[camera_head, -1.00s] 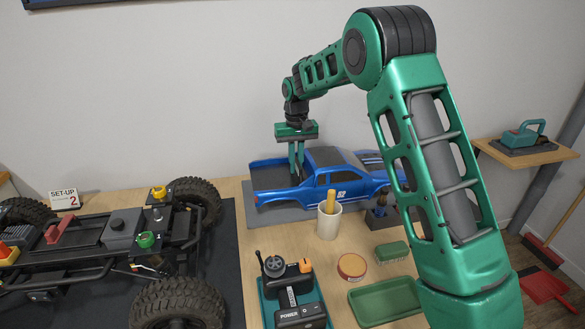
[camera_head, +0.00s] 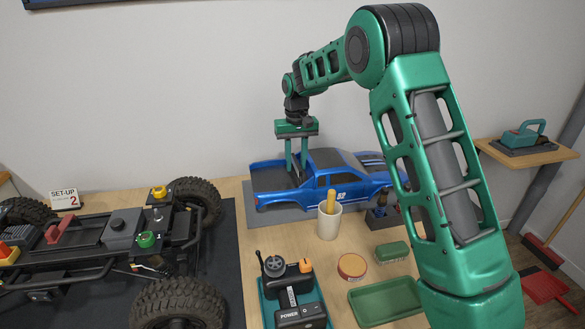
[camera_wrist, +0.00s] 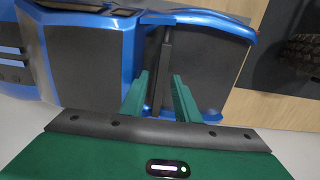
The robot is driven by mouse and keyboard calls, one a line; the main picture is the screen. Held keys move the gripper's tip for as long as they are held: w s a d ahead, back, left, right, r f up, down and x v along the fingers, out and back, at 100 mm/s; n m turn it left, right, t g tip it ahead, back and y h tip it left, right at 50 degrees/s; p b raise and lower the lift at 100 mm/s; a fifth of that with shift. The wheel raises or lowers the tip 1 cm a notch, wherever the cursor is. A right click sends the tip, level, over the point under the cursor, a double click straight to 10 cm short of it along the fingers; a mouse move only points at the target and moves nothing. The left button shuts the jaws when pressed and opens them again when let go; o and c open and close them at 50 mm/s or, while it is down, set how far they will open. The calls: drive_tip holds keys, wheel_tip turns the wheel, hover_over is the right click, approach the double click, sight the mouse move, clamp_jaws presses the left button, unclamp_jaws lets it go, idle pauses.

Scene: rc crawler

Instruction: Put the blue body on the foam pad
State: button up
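The blue body (camera_head: 325,187), a pickup-truck shell with dark windows and "52" on its door, sits upright on the flat grey foam pad (camera_head: 270,214) against the wall. The pad's front left edge shows below it. My gripper (camera_head: 297,170) points down over the truck bed, just behind the cab. In the wrist view the gripper (camera_wrist: 160,98) has its green fingers apart, one on each side of a dark upright crosspiece of the blue body (camera_wrist: 112,50), with gaps on both sides. The body's far right end is partly hidden by my arm.
A beige cup with a yellow-handled tool (camera_head: 329,221) stands close in front of the body. A round tin (camera_head: 352,267), a green tray (camera_head: 385,302) and a transmitter (camera_head: 291,290) lie nearer. The large wheeled chassis (camera_head: 120,235) fills the left.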

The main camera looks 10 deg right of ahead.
wheel_tip(320, 180, up, 10)
drive_tip(key=shift+r, duration=0.25)
drive_tip(key=s+d+r+m, duration=0.2)
drive_tip(key=s+d, duration=0.7)
drive_tip(key=s, duration=0.2)
drive_tip(key=s+d+r+m, duration=0.1)
drive_tip(key=s+d+r, duration=0.1)
drive_tip(key=s+d, duration=0.8)
drive_tip(key=s+f+m, duration=0.1)
drive_tip(key=s+f, duration=0.1)
drive_tip(key=s, duration=0.7)
drive_tip(key=s+d+f+m, duration=0.1)
drive_tip(key=s+f, duration=0.2)
drive_tip(key=s, duration=0.7)
drive_tip(key=s+f+m, duration=0.1)
drive_tip(key=s+f, duration=0.1)
drive_tip(key=s, duration=0.8)
drive_tip(key=shift+d+f, duration=0.35)
drive_tip(key=shift+d, duration=0.05)
drive_tip(key=shift+s, duration=0.1)
